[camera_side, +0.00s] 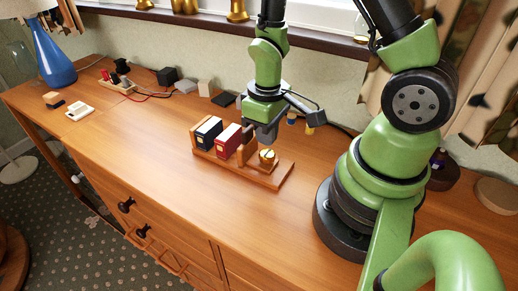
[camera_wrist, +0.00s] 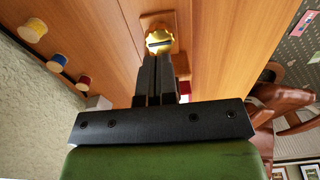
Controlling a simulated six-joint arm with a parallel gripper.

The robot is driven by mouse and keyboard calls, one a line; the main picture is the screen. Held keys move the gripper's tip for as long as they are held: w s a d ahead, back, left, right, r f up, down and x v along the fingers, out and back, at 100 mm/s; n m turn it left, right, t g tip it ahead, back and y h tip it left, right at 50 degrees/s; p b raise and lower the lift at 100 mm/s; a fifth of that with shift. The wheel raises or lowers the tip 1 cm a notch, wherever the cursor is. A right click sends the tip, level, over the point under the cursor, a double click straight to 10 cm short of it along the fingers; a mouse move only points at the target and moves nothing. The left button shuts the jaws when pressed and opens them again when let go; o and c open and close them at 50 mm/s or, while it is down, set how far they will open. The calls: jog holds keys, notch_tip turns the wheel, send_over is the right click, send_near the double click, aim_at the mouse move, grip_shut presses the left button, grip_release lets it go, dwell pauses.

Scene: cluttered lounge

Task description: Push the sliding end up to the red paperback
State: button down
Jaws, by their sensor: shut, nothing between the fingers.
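A wooden book rack (camera_side: 283,181) lies on the sideboard top. A dark blue book (camera_side: 207,133) and the red paperback (camera_side: 228,141) stand upright in it, close together. The sliding end (camera_side: 244,152) is a wooden upright right of the red paperback; a brass knob (camera_side: 268,155) sits on a wooden block beside it. I cannot tell whether the sliding end touches the paperback. My gripper (camera_side: 260,145) is shut and empty, pointing down near the sliding end and knob. In the wrist view my fingertips (camera_wrist: 158,60) are beside the brass knob (camera_wrist: 158,39); the sliding end is mostly hidden.
Several thread spools (camera_wrist: 57,62) lie near the wall, behind my gripper. A blue lamp (camera_side: 55,60), a small rack with dark objects (camera_side: 119,80) and small boxes stand at the back left. The sideboard top (camera_side: 150,145) is clear in front and left of the rack.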

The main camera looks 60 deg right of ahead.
jog(key=shift+w, duration=0.25)
jog(key=shift+w, duration=3.35)
jog(key=shift+s, duration=0.75)
notch_tip(320, 180, up, 7)
jog(key=s+a+r+m+t+y, duration=0.1)
jog(key=s+a+r+m+t, duration=0.1)
jog(key=s+r, duration=0.4)
jog(key=s+a+r+m+t+y, duration=0.1)
jog(key=s+r+t, duration=0.4)
jog(key=r, duration=0.5)
jog(key=shift+s+a+m, duration=0.5)
jog(key=shift+s+a, duration=0.55)
jog(key=shift+a, duration=0.15)
